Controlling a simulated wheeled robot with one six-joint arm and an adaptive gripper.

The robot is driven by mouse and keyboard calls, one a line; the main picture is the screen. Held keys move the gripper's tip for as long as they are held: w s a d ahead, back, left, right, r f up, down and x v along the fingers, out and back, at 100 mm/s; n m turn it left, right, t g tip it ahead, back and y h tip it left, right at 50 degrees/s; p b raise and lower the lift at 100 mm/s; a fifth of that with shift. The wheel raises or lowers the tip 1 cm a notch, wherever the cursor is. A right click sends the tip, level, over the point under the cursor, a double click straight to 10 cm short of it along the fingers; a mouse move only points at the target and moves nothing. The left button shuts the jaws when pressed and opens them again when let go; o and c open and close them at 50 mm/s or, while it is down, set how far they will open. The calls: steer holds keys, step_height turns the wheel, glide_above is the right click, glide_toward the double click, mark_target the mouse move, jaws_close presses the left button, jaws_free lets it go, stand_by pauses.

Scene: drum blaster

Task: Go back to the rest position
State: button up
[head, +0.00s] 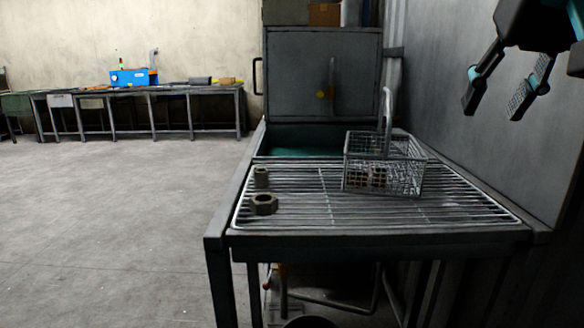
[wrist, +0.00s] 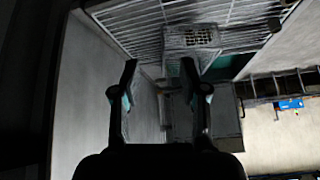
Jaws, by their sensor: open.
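My gripper (head: 506,92) is open and empty, high at the upper right in the head view, above and to the right of the grated table. In the wrist view its two fingers (wrist: 158,82) are spread apart with nothing between them. A wire basket (head: 410,180) with an upright handle stands on the metal grate (head: 300,205). It holds something brownish that is hard to make out. The basket also shows in the wrist view (wrist: 190,38), near the top. A hex nut (head: 264,204) and a smaller metal part (head: 261,177) rest on the left of the grate.
A grey cabinet (head: 300,75) with its door stands behind the table. A grey wall panel (head: 470,140) rises close on the right, below my gripper. A long bench (head: 180,91) with a blue machine (head: 134,77) is at the far left. The floor (head: 110,200) on the left is clear.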

steer(key=s+a+f+n, duration=0.1)
steer(key=a+f, duration=0.3)
steer(key=f, duration=1.5)
steer(key=s+a+f+n+g+y, duration=0.1)
steer(key=s+a+f, duration=0.2)
steer(key=f, duration=1.7)
steer(key=shift+s+a+n, duration=0.3)
steer(key=shift+s+a, duration=0.05)
steer(key=shift+s, duration=0.2)
